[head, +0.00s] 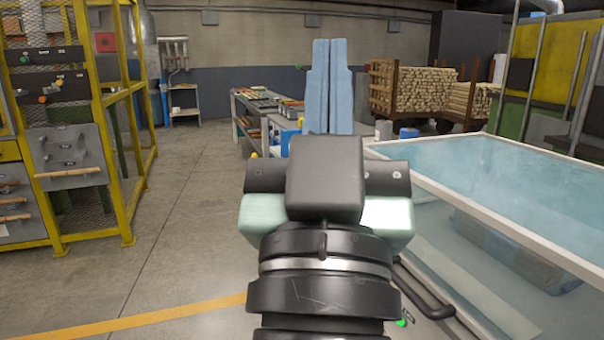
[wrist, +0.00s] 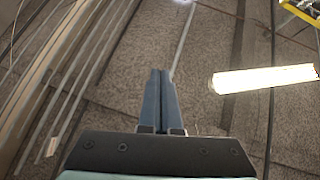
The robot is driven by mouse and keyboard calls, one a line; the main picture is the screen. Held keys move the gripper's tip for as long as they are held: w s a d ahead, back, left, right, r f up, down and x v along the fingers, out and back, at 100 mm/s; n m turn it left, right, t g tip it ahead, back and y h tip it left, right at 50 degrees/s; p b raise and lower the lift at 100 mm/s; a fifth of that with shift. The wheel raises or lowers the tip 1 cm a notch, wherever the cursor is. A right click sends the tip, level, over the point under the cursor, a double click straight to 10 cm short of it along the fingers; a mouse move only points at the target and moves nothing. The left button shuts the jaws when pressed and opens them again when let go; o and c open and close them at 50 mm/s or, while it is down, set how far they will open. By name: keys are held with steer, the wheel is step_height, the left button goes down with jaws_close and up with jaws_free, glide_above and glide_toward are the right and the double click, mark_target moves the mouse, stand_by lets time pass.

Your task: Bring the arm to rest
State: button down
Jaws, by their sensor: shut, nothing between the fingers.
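My gripper (head: 332,88) is in the middle of the head view, with its two blue fingers pointing up and pressed together. It is shut and empty. The wrist view also shows the shut fingers (wrist: 161,100), aimed at the ceiling, with nothing between them. My arm rises in front of the head camera and hides part of the floor and the benches behind it.
A tank (head: 500,188) with a pale rim stands close on the right. A yellow-framed cage (head: 130,150) is on the left. Benches (head: 250,108) and a cart of turned wood (head: 410,88) stand farther back. The floor (head: 190,210) at left of centre is clear.

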steer(key=s+a+r+n+t+y+p, duration=0.1)
steer(key=s+a+r+y, duration=0.15)
steer(key=s+r, duration=0.3)
step_height(320, 180, up, 21)
steer(key=w+p, duration=0.1)
steer(key=p, duration=2.1)
steer(key=shift+w+d+r, duration=0.2)
steer(key=shift+w+d, duration=0.05)
steer(key=shift+w, duration=0.15)
steer(key=shift+d, duration=0.1)
